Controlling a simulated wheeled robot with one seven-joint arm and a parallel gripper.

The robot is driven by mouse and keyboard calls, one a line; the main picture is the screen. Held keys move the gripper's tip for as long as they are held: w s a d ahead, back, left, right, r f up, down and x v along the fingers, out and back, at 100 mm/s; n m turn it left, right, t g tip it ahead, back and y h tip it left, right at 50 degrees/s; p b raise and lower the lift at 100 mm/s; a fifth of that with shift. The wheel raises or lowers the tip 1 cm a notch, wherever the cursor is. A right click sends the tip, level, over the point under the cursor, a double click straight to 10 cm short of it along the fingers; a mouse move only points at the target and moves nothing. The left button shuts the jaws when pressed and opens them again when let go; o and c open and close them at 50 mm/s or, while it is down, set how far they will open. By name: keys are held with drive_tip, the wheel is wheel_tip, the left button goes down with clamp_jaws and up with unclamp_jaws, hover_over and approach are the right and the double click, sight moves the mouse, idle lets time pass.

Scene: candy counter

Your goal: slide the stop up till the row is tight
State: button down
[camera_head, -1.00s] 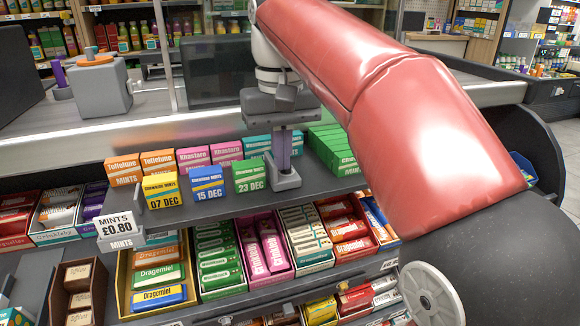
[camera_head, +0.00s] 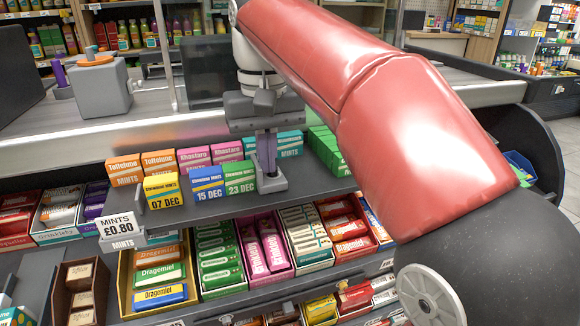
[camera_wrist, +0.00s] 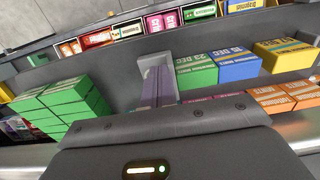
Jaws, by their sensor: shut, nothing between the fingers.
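The row on the shelf is a yellow 07 DEC box (camera_head: 163,191), a blue 15 DEC box (camera_head: 207,183) and a green 23 DEC box (camera_head: 240,177). Green and blue look touching; a narrow gap seems to show between blue and yellow. The grey stop (camera_head: 273,184) stands at the green box's right side, and also shows in the wrist view (camera_wrist: 154,62). My gripper (camera_head: 267,160) points down at the stop, its purple-grey fingers (camera_wrist: 161,86) shut and empty against or just beside it. The exact contact is hidden.
Orange, pink and teal mint boxes (camera_head: 195,157) stand behind the row. A stack of green boxes (camera_head: 325,150) is to the right of the stop. A price tag (camera_head: 118,225) hangs at the shelf's front left. Candy trays (camera_head: 222,295) sit below.

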drive_tip(key=shift+s+a+p, duration=0.2)
drive_tip(key=shift+a, duration=0.4)
drive_tip(key=shift+s+a+p, duration=0.15)
drive_tip(key=shift+a, duration=0.4)
drive_tip(key=shift+w+d, duration=0.15)
drive_tip(key=shift+d, duration=0.45)
drive_tip(key=shift+r+p, duration=0.55)
drive_tip(key=shift+r, duration=2.95)
drive_tip(key=s+d+f+m+t, duration=0.1)
drive_tip(key=s+d+f+t, duration=0.1)
drive_tip(key=s+d+f, duration=0.3)
drive_tip(key=s+d+f+m+t, duration=0.1)
drive_tip(key=s+d+f, duration=0.3)
drive_tip(key=f, duration=0.7)
drive_tip(key=s+d+f+m+t, duration=0.1)
drive_tip(key=s+d+f+t, duration=0.1)
drive_tip(key=s+d+f, duration=0.3)
drive_tip(key=d+f, duration=0.3)
drive_tip(key=shift+s+d+t, duration=0.3)
